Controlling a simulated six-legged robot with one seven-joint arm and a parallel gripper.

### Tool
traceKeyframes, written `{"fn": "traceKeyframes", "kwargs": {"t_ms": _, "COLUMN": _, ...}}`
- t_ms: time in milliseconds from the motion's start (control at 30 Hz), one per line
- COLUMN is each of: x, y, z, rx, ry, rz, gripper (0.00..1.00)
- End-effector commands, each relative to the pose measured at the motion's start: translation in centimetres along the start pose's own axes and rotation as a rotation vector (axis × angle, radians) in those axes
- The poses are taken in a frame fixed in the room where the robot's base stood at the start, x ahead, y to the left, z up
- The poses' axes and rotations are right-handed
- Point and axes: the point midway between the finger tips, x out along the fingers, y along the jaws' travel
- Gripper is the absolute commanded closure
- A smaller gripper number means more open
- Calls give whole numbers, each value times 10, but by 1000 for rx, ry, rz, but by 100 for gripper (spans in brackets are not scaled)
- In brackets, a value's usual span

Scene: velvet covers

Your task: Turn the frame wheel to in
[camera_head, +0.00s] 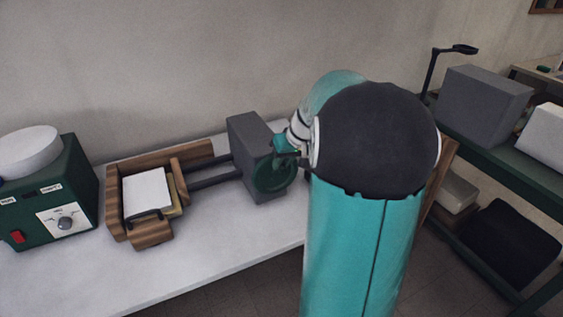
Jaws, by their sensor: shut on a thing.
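The frame wheel (272,176) is a dark green handwheel on the front of a grey box (246,137) on the white table. Two dark rods (212,176) join the box to a wooden frame (118,193) holding white sheets (147,191) over yellowish ones. My gripper (283,153) is at the upper right of the wheel and is shut on its rim. My teal and black arm hides what lies to the right of the wheel. I cannot read any mark on the wheel.
A green machine (52,200) with a knob, a red switch and a white round pan stands at the left. A green shelf (520,165) with grey boxes and a black lamp (440,62) stands at the right. The front of the white table (190,268) is clear.

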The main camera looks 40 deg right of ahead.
Motion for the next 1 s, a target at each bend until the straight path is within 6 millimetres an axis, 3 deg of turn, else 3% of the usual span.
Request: {"fn": "traceKeyframes", "kwargs": {"t_ms": 1000, "x": 12, "y": 67, "z": 4, "rx": 312, "ry": 4, "rz": -746, "gripper": 100}}
